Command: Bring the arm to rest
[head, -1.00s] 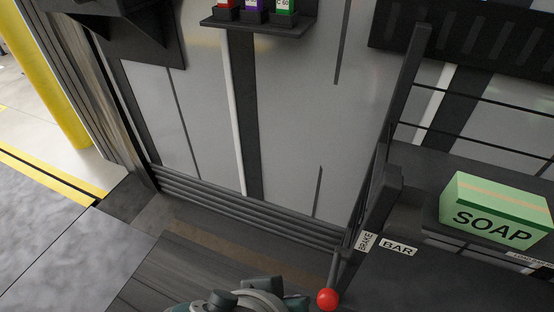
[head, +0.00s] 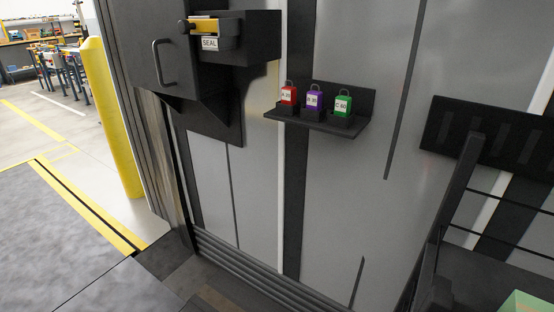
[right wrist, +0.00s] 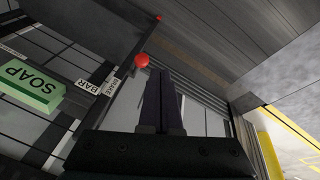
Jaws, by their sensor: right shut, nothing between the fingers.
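My right gripper (right wrist: 161,100) shows in the right wrist view with its two dark fingers together and nothing between them. A red ball knob (right wrist: 141,60) appears just beyond the fingertips, to their left; I cannot tell how far off it is. The labels BAR and BRAKE sit to the left of the knob. Neither gripper is in the head view.
A shelf (head: 318,122) holds red, purple and green padlock-like tags. A SEAL box (head: 240,40) hangs at upper left. A yellow post (head: 113,120) stands by the open doorway.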

